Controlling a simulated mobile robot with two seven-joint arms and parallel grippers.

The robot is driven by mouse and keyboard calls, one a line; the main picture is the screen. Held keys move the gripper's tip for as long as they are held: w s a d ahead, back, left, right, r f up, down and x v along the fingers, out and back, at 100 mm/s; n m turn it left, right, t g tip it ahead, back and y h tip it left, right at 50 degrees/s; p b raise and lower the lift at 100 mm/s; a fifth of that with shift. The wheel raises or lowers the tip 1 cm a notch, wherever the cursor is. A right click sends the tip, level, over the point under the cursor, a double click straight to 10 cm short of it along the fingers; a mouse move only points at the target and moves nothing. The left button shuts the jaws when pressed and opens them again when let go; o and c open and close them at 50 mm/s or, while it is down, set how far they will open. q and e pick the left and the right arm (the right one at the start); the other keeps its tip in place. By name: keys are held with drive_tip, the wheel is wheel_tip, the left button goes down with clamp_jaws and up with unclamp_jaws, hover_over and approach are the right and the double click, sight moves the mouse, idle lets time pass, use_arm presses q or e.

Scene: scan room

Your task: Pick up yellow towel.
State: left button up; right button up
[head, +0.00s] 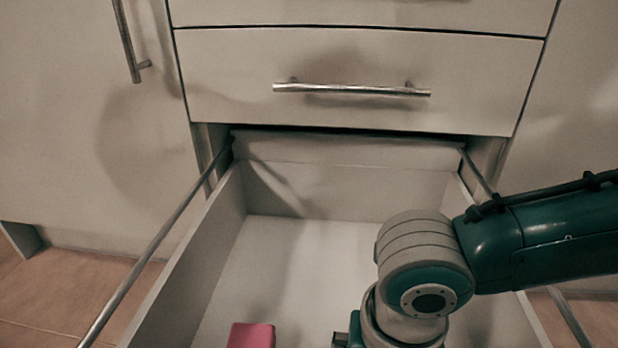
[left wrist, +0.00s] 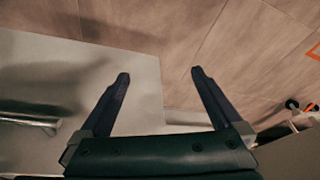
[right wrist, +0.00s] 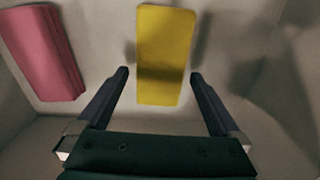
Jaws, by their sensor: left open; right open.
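The yellow towel (right wrist: 166,45) shows in the right wrist view as a flat, folded rectangle on the drawer bottom, ahead of my right gripper. My right gripper (right wrist: 158,75) is open, with its two fingertips on either side of the towel's near part. Nothing is held in it, and I cannot tell how far above the towel it is. In the head view the towel is out of sight. My left gripper (left wrist: 158,75) is open and empty, over the floor and a pale cabinet surface in the left wrist view.
A pink folded towel (right wrist: 42,52) lies left of the yellow one; it also shows in the head view (head: 251,336). The open drawer's left wall (head: 190,265) and right wall stand around them. A closed drawer (head: 350,75) with a bar handle is above.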

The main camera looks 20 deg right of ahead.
wheel_tip(320, 180, down, 2)
drive_tip(key=shift+f+b, duration=0.2)
drive_tip(key=shift+b, duration=0.35)
drive_tip(key=shift+r, duration=0.1)
drive_tip(key=shift+c, duration=0.4)
drive_tip(key=c, duration=1.2)
